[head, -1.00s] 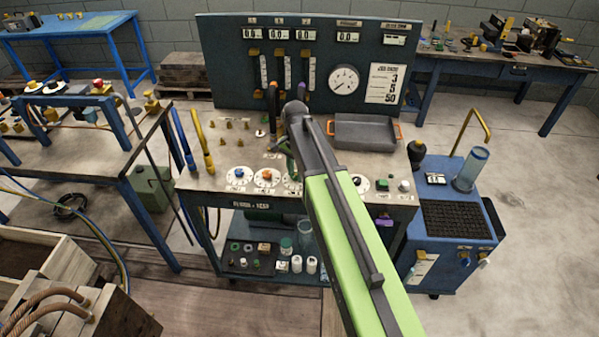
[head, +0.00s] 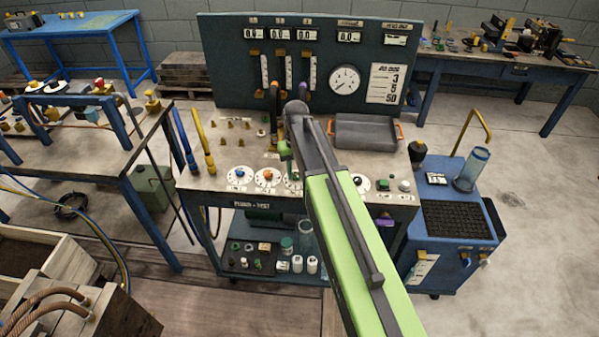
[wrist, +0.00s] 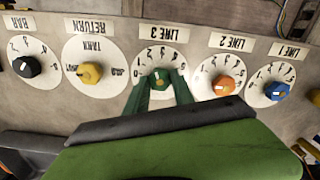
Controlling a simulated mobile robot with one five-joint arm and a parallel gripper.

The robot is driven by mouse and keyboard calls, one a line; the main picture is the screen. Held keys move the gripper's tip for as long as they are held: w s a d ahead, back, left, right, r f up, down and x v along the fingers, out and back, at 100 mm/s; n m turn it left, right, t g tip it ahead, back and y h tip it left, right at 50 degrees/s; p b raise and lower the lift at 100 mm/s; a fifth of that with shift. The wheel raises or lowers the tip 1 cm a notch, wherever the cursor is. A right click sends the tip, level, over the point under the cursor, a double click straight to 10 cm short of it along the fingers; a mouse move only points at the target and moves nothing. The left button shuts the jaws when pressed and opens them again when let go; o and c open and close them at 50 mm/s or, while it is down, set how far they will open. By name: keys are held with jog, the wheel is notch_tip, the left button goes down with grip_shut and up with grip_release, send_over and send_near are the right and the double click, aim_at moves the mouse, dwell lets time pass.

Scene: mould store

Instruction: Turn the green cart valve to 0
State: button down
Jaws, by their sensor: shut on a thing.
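The green cart valve (wrist: 161,74) is a green knob on a white dial marked LINE 3, in the middle of the wrist view, where the labels appear upside down. My gripper (wrist: 163,88) has its two green fingers around this knob and is shut on it. The fingers hide part of the knob and the lower dial, so the exact setting cannot be read. In the head view my gripper (head: 290,166) is over the front of the cart top, and my arm hides most of this dial (head: 291,187).
An orange knob (wrist: 224,86) and a blue knob (wrist: 277,91) stand right of the valve in the wrist view. A yellow knob (wrist: 90,72) and a black knob (wrist: 27,67) stand left. A gauge panel (head: 225,75) rises behind, with a grey tray (head: 365,133) before it.

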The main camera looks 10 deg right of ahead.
jog(key=n, duration=0.6)
jog(key=shift+s, duration=0.15)
jog(key=n, duration=0.6)
jog(key=shift+a, duration=0.1)
jog(key=shift+n, duration=0.3)
jog(key=c, duration=1.2)
grip_release()
jog(key=shift+s+r, duration=0.1)
jog(key=shift+o, duration=0.6)
